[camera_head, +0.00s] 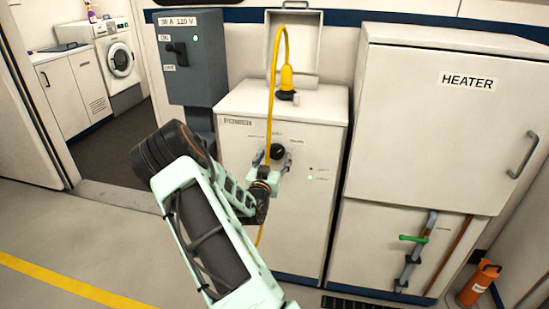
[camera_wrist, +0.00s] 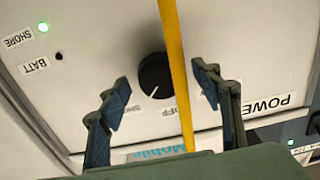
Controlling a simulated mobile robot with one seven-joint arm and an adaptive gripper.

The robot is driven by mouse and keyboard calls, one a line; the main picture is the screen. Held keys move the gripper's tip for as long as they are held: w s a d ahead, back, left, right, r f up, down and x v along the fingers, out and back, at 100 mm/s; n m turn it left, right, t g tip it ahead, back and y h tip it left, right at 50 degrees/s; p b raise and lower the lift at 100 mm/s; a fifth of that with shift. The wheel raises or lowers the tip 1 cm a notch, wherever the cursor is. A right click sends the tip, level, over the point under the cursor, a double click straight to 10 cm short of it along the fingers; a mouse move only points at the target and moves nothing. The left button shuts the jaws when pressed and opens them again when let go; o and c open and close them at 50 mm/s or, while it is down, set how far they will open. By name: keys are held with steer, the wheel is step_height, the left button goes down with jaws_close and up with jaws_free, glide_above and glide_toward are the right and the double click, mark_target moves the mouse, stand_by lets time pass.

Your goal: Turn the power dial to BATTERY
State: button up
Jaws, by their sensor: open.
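The black power dial (camera_wrist: 154,75) is on the white power panel (camera_head: 243,139); it also shows in the head view (camera_head: 277,151). In the wrist view, its white pointer mark points down and slightly left. A label that seems to read OFF (camera_wrist: 169,111) is below it, and another label beside that is partly hidden by a finger. My gripper (camera_wrist: 164,79) is open, with its fingers to the left and right of the dial, apparently apart from it. In the head view my gripper (camera_head: 274,170) is in front of the panel, just below the dial.
A yellow cable (camera_wrist: 173,40) hangs in front of the dial's edge, between my fingers. The SHORE lamp (camera_wrist: 43,27) is lit green; the BATT lamp (camera_wrist: 58,56) is dark. A grey switch box (camera_head: 190,60) is left of the panel, the heater cabinet (camera_head: 440,120) right.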

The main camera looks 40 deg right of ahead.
steer(key=shift+w+d, duration=0.15)
steer(key=c, duration=1.2)
